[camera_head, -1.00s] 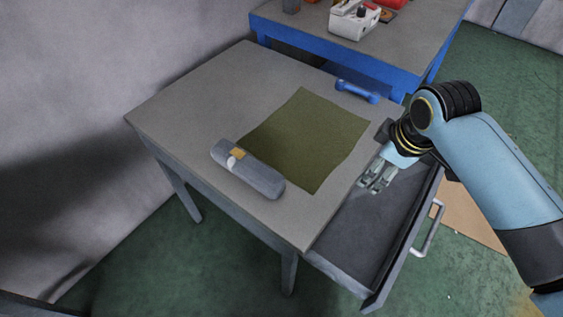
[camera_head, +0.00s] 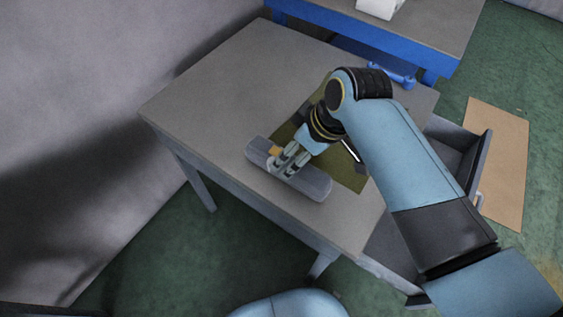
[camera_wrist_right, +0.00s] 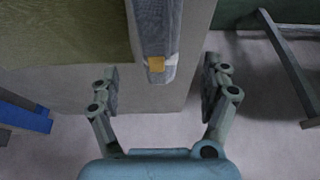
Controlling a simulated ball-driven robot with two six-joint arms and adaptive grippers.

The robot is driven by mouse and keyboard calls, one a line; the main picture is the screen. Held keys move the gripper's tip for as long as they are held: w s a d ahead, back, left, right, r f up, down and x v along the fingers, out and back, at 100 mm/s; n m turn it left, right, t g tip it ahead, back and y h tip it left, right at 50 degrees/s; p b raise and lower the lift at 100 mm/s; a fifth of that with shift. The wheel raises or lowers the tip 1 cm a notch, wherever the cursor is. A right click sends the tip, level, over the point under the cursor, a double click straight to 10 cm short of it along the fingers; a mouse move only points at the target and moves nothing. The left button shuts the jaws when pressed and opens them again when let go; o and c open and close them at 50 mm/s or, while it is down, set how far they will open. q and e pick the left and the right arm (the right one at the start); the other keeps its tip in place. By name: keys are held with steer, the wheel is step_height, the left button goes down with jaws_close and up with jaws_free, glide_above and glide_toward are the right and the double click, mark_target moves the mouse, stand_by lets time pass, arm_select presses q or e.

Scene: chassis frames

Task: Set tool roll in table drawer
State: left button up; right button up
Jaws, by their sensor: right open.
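The grey tool roll (camera_head: 312,182), with an orange-yellow patch, lies on the grey table (camera_head: 215,85) near its front edge. My right gripper (camera_head: 283,168) is at the roll, its fingers over the roll's middle in the head view. In the right wrist view the gripper (camera_wrist_right: 160,88) is open, and the roll (camera_wrist_right: 157,35) extends between the finger lines ahead; contact cannot be told. The table drawer (camera_head: 455,150) is pulled open at the table's right side, partly hidden behind my right arm. My left gripper is not in view.
A green mat (camera_head: 345,172) lies on the table, partly under my arm. A blue dumbbell-like object (camera_head: 395,76) is at the table's far edge. A blue-edged bench (camera_head: 385,42) stands behind. The table's left half is clear.

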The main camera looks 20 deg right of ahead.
steer(key=shift+x, duration=1.05)
step_height(320, 180, down, 5)
steer(key=shift+w+a+r, duration=0.2)
steer(key=shift+w+a+f+b, duration=0.1)
steer(key=shift+w+f+b, duration=0.15)
steer(key=shift+f, duration=0.25)
steer(key=shift+s, duration=0.1)
steer(key=c, duration=0.4)
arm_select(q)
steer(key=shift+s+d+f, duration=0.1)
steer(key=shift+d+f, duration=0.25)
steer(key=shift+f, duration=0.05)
arm_select(e)
steer(key=shift+r, duration=0.1)
jaws_close()
